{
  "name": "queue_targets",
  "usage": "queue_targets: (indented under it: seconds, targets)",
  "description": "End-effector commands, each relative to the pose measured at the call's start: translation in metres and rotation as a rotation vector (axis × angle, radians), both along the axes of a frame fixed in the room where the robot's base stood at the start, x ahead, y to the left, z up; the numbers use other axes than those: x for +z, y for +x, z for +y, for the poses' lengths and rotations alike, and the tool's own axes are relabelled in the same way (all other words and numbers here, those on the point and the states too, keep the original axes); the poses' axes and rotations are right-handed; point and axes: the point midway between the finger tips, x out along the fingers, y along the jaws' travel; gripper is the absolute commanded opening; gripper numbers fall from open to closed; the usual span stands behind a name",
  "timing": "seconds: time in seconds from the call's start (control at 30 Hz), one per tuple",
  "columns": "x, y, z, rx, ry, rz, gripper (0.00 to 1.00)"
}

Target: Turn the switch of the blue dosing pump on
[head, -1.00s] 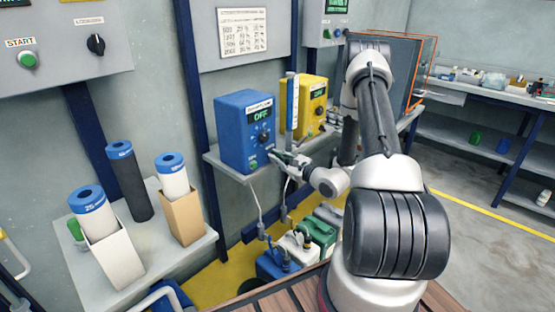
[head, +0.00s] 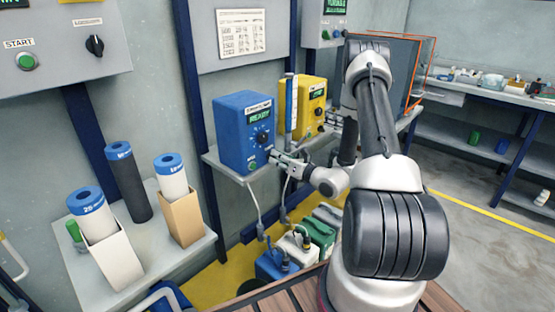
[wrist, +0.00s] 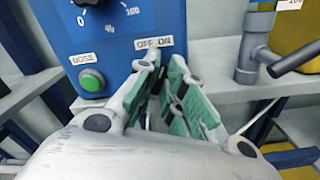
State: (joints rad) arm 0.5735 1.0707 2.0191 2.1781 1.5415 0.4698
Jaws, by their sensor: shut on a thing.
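The blue dosing pump (head: 236,140) stands on a wall shelf, and its display (head: 260,115) reads READY. It also shows in the wrist view (wrist: 50,28), with a dial above and a green DOSE button (wrist: 92,80) at lower left. My gripper (head: 275,155) is at the pump's lower right front. In the wrist view, my gripper (wrist: 163,66) has its green-padded fingers just below the OFF ON label (wrist: 153,42). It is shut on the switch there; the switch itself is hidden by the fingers.
A yellow pump (head: 311,95) stands to the right on the same shelf (head: 222,166), with a grey pipe fitting (wrist: 252,50) between. Hoses run down to jugs (head: 300,245) on the floor. Filter cartridges stand on a table (head: 150,265) at left.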

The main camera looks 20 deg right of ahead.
Motion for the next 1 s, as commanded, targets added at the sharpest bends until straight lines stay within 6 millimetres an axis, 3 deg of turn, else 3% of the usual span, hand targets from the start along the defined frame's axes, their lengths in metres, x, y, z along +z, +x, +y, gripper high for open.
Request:
queue_targets:
  seconds: [0.4, 0.93, 0.97, 1.0]
  targets:
    - [-0.0016, 0.0000, -0.0012, -0.001, 0.164, 0.070, 0.00]
    - [-0.0018, -0.0001, -0.0014, -0.001, 0.185, 0.079, 0.00]
    - [-0.0018, -0.0001, -0.0014, -0.001, 0.185, 0.079, 0.14]
    - [-0.0018, 0.0000, -0.0014, -0.001, 0.185, 0.079, 0.22]
